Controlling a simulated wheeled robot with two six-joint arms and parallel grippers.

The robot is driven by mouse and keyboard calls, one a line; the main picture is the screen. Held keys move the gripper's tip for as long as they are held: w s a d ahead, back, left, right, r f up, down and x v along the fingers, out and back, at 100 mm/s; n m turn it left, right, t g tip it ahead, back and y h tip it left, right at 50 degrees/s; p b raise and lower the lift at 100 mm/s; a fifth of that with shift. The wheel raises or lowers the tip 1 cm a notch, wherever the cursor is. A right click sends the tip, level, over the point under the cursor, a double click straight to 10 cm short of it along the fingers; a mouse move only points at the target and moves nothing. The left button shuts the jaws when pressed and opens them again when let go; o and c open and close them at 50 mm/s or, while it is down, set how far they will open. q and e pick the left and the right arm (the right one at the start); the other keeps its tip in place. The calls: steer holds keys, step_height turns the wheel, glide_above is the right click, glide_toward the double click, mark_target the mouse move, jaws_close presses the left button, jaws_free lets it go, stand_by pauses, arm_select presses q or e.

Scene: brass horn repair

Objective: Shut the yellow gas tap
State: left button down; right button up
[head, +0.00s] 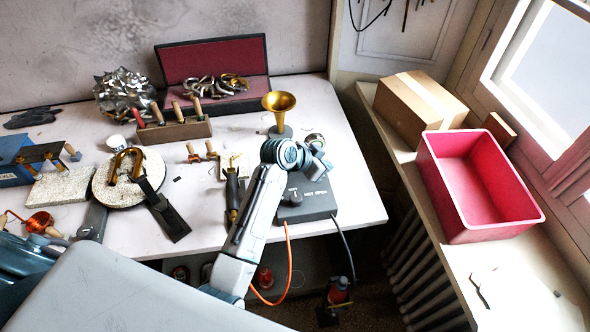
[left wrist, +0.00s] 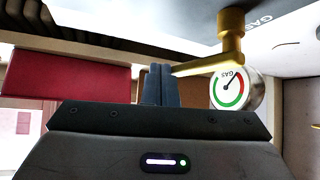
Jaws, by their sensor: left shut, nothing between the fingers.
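The yellow gas tap (left wrist: 231,24) shows in the left wrist view as a brass-yellow stem with a lever (left wrist: 205,65) reaching left from it. The lever's end is right beside my left fingers; I cannot tell whether they touch. My left gripper (left wrist: 160,84) is shut and empty. A round gas gauge (left wrist: 229,90) with a green and red scale sits beside the tap. In the head view my left gripper (head: 318,160) is over the bench's right part, beside the gauge (head: 315,138); the tap is hidden there. My right gripper is out of view.
A grey control box (head: 305,200) stands just below the left gripper on the bench (head: 350,205), with an orange hose running down. A brass bell piece (head: 279,102) stands behind. A pink bin (head: 440,170) and a cardboard box (head: 405,115) sit on the right sill.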

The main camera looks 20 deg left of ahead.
arm_select(q)
steer(key=shift+w, duration=0.1)
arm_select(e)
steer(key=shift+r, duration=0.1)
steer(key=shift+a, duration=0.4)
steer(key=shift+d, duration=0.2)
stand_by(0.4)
